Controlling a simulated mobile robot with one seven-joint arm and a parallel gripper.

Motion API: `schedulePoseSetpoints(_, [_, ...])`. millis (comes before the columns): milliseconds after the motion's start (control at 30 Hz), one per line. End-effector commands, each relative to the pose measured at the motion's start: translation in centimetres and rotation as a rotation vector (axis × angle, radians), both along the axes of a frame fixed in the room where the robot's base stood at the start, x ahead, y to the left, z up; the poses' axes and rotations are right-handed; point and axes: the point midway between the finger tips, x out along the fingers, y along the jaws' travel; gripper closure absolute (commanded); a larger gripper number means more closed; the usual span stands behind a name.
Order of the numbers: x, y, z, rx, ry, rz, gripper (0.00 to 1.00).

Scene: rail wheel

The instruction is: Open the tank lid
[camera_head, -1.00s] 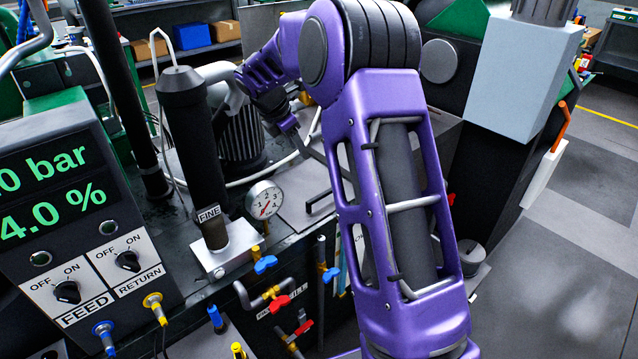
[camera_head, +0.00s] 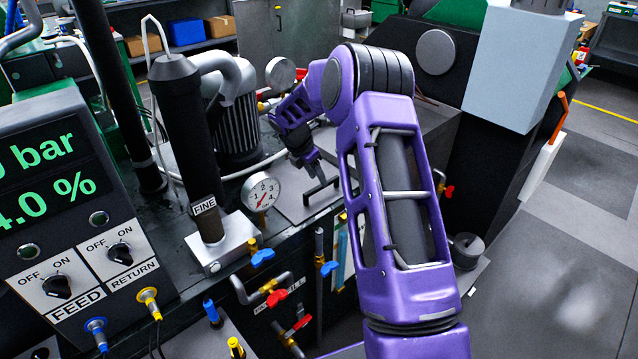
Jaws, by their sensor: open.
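The tank lid (camera_head: 290,207) is a flat grey plate on top of the dark tank, behind the round dial gauge. A black bar handle (camera_head: 321,190) stands on the lid near its front right. My gripper (camera_head: 316,174) points down over the lid, just above and behind the handle in the picture. Its dark fingers are small here. They look open and empty, and I cannot tell whether they touch the handle. The lid lies flat.
A black FINE filter column (camera_head: 190,140) and a dial gauge (camera_head: 261,191) stand left of the lid. A ribbed motor (camera_head: 238,125) is behind. Coloured valves (camera_head: 270,290) line the tank's front. A light grey box (camera_head: 522,65) stands to the right. Floor is clear at far right.

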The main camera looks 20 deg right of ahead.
Motion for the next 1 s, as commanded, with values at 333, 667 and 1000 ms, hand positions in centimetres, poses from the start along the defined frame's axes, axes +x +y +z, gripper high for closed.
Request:
schedulePoseSetpoints(333, [0.4, -1.0, -2.5, -0.001, 0.0, 0.0, 0.53])
schedulePoseSetpoints(667, [0.4, -1.0, -2.5, -0.001, -0.001, 0.0, 0.72])
schedulePoseSetpoints(1000, [0.4, -1.0, -2.5, -0.001, -0.001, 0.0, 1.0])
